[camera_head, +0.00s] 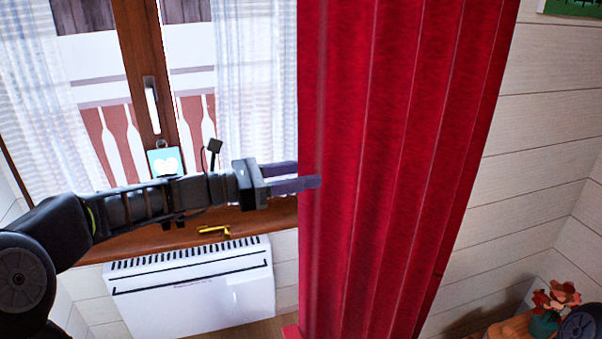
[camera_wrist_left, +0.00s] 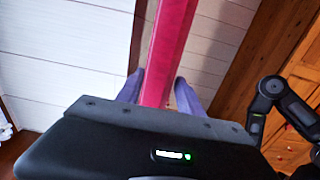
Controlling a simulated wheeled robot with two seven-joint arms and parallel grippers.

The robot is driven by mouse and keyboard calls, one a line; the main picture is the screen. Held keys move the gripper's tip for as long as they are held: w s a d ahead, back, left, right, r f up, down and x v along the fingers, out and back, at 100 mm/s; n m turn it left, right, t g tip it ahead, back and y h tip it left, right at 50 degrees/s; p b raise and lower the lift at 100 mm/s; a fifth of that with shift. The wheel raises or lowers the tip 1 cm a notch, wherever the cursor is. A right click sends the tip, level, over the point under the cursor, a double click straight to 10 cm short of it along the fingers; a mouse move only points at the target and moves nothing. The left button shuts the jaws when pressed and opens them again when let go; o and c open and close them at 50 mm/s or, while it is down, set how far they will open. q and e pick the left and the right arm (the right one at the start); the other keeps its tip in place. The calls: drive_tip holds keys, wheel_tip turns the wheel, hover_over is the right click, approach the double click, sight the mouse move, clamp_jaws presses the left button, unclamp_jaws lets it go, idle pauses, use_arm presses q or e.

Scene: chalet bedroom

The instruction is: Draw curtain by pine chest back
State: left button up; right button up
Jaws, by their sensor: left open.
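The red curtain (camera_head: 390,170) hangs in vertical folds at the right side of the window. In the left wrist view its edge shows as a narrow red strip (camera_wrist_left: 170,50). My left gripper (camera_head: 308,176) is open at the curtain's left edge. One finger lies in front of the cloth and the other's tip goes out of sight behind it. In the wrist view the fingers (camera_wrist_left: 158,88) stand on either side of the strip, with gaps visible. A wooden top at the lower right, perhaps the pine chest (camera_head: 502,331), shows only in part. My right gripper is not in view.
The window has sheer white curtains (camera_head: 250,75) and a handle (camera_head: 152,97). A white heater (camera_head: 195,293) is below the sill. A small lantern-like item (camera_head: 165,162) and a golden object (camera_head: 213,230) are near the sill. A flower vase (camera_head: 546,322) stands at lower right.

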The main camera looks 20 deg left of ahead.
use_arm(q)
clamp_jaws()
idle(1.3)
